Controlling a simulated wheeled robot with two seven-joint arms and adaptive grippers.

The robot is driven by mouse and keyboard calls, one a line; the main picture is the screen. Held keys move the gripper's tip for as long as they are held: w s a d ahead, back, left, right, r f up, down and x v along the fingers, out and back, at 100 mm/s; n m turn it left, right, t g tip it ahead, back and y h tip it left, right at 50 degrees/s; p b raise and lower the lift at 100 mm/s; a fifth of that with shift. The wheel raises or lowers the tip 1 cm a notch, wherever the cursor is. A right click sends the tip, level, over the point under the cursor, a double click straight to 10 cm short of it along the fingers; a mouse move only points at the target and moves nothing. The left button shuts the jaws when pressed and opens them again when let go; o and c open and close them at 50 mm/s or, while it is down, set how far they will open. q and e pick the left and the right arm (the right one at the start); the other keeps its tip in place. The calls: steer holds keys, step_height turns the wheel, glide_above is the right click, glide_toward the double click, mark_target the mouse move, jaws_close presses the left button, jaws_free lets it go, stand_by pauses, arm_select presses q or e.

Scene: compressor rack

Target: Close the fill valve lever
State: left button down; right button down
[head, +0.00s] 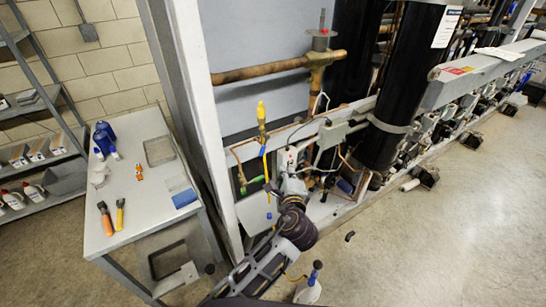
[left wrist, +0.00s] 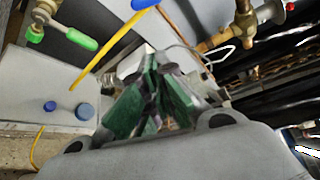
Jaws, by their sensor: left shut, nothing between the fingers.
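My left gripper (head: 287,178) is in front of the rack's lower piping, beside a white box-like fitting. In the left wrist view my left gripper (left wrist: 152,66) has its dark green fingers drawn together with nothing held. A brass valve with a green lever (left wrist: 80,38) is at the upper left there, apart from the fingers. The green lever also shows in the head view (head: 257,180), left of the gripper. I cannot tell which lever is the fill valve's. My right gripper is out of view.
A black cylinder (head: 408,85) stands to the right. A metal table (head: 135,205) with tools is at left. Open floor lies at right.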

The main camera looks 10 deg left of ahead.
mark_target(264, 146)
arm_select(q)
steer(key=shift+w, duration=0.1)
steer(key=w+a+p, duration=0.3)
steer(key=w+a, duration=0.2)
steer(key=w, duration=0.2)
steer(key=shift+w+f, duration=0.25)
steer(key=shift+w, duration=0.15)
stand_by(1.0)
steer(key=shift+w, duration=0.1)
stand_by(0.4)
